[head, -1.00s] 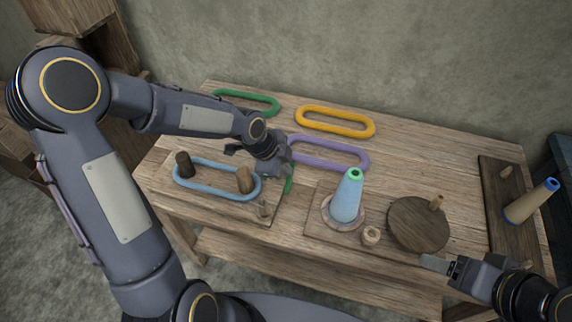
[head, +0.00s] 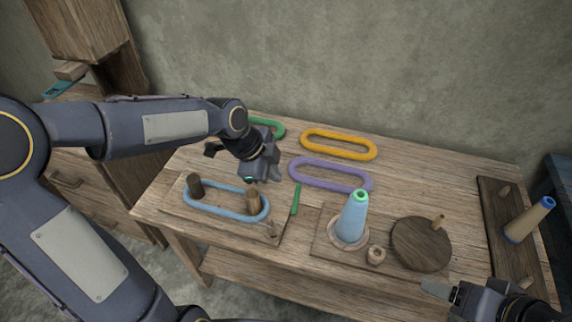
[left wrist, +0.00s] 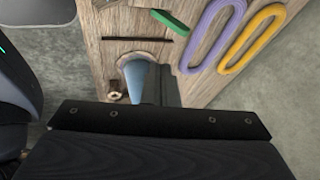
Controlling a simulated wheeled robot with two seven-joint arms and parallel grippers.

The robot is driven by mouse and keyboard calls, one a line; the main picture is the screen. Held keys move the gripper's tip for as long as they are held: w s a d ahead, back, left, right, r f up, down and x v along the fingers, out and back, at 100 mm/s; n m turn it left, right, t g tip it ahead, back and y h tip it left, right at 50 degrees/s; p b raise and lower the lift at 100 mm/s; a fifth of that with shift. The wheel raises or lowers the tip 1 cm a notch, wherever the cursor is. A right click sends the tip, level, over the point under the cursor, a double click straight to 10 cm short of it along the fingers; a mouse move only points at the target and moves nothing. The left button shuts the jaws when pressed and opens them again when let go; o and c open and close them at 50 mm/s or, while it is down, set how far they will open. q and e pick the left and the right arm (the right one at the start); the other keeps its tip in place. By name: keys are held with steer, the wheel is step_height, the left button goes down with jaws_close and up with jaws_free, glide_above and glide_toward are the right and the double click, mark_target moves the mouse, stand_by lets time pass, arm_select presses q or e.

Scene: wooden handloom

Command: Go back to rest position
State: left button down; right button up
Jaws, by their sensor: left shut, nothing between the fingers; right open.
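My left gripper (head: 268,177) is shut and empty in the head view, in the air above the table, behind the board with the two pegs. A light-blue loop (head: 226,213) lies around the dark peg (head: 195,185) and the lighter peg (head: 253,201). A short green piece (head: 295,199) is just right of that board, apart from the gripper; it also shows in the left wrist view (left wrist: 170,21). My right gripper (head: 444,291) is open at the table's front right edge, partly cut off by the frame; it holds nothing that I can see.
Purple (head: 330,174), orange (head: 338,144) and green (head: 268,127) loops lie at the back of the table. A blue cone (head: 353,216) stands near the front, beside a round wooden disc (head: 420,243). A blue-tipped spool (head: 528,220) tilts on the right board.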

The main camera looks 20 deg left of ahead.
arm_select(q)
steer(key=s+a+r+n+t+p, duration=0.1)
steer(key=s+a+r+n, duration=0.1)
steer(key=s+n, duration=0.7)
steer(key=s+a+r+n+t+p, duration=0.1)
steer(key=s+r+n, duration=0.4)
steer(key=s+n, duration=0.5)
steer(key=shift+s+a+t+p, duration=0.3)
steer(key=shift+s+a+p, duration=0.3)
steer(key=shift+s+a, duration=0.35)
steer(key=shift+w, duration=0.1)
